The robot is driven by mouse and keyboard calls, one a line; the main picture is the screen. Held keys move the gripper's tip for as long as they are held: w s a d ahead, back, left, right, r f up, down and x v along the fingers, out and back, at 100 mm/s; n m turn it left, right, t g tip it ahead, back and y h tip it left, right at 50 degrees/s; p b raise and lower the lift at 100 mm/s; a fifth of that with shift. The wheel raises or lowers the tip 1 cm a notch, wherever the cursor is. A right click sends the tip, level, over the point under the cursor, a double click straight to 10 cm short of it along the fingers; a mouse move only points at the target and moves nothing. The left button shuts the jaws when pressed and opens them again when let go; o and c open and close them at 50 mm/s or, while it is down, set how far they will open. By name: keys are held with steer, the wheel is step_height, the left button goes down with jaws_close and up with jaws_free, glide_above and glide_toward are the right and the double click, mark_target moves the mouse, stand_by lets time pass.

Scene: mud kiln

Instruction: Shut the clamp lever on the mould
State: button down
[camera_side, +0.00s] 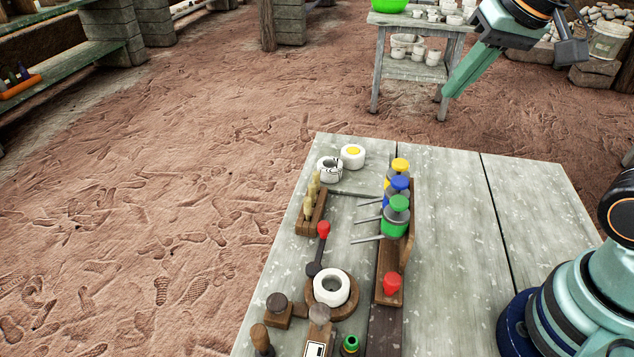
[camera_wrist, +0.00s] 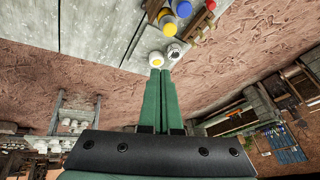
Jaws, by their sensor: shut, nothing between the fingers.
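The mould looks like a white ring (camera_side: 331,287) on a round wooden base (camera_side: 350,307) near the front of the table in the side view. A dark lever with a red knob (camera_side: 323,229) rises from beside the base's back left edge, and I take it for the clamp lever. Whether it is pressed down on anything I cannot tell. My gripper (camera_side: 448,92) is high at the upper right, well away from the lever, its fingers pointing down and left. In the wrist view my gripper (camera_wrist: 160,73) has both green fingers together with nothing between them. The lever does not show clearly there.
Two white pots (camera_side: 352,156) stand at the back. A small peg block (camera_side: 310,212) and wooden-knobbed tools (camera_side: 277,304) stand nearby.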

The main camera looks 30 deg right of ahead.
steer(key=w+a+m+g, duration=0.35)
steer(key=a+m, duration=0.95)
steer(key=m, duration=1)
step_height(320, 180, down, 16)
steer(key=shift+w+r+t+y, duration=0.15)
steer(key=shift+w+t+y, duration=0.15)
steer(key=shift+w+t, duration=0.1)
steer(key=shift+d, duration=0.1)
glide_above(320, 244)
steer(key=d, duration=0.4)
steer(key=f, duration=0.6)
steer(key=s+f, duration=0.1)
steer(key=f, duration=0.2)
steer(key=shift+f, duration=0.3)
